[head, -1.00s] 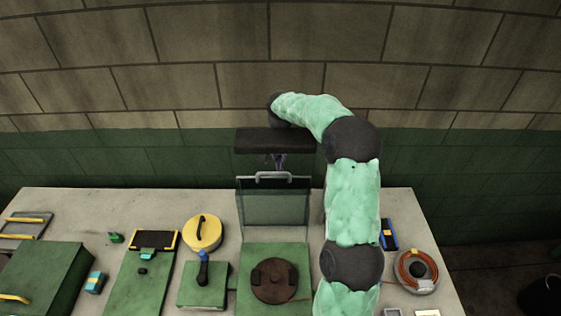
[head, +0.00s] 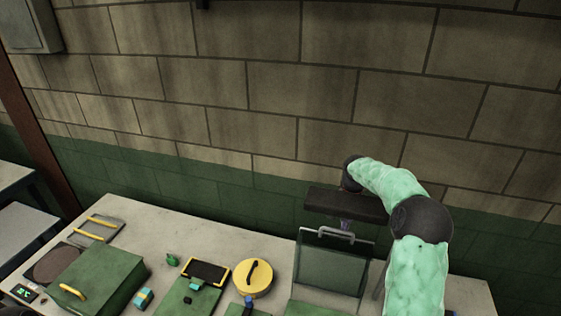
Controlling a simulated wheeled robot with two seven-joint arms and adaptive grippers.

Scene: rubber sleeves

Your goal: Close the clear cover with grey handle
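The clear cover (head: 330,268) stands upright, tinted dark green, on the green base (head: 322,308) at the table's back. Its grey handle (head: 336,234) is at the top edge. My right arm comes in from the lower right and reaches over behind the cover. My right gripper (head: 347,226) hangs under its dark wrist block, just above and behind the handle. Its fingers are small, dark and partly hidden, so I cannot tell whether they are open or touch the cover. My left gripper is out of view.
A yellow round lid (head: 253,279) with a black handle stands left of the cover. Further left are a green panel with a black screen (head: 206,271), a blue and yellow block (head: 144,299) and a green box (head: 98,280). A brick wall rises behind the table.

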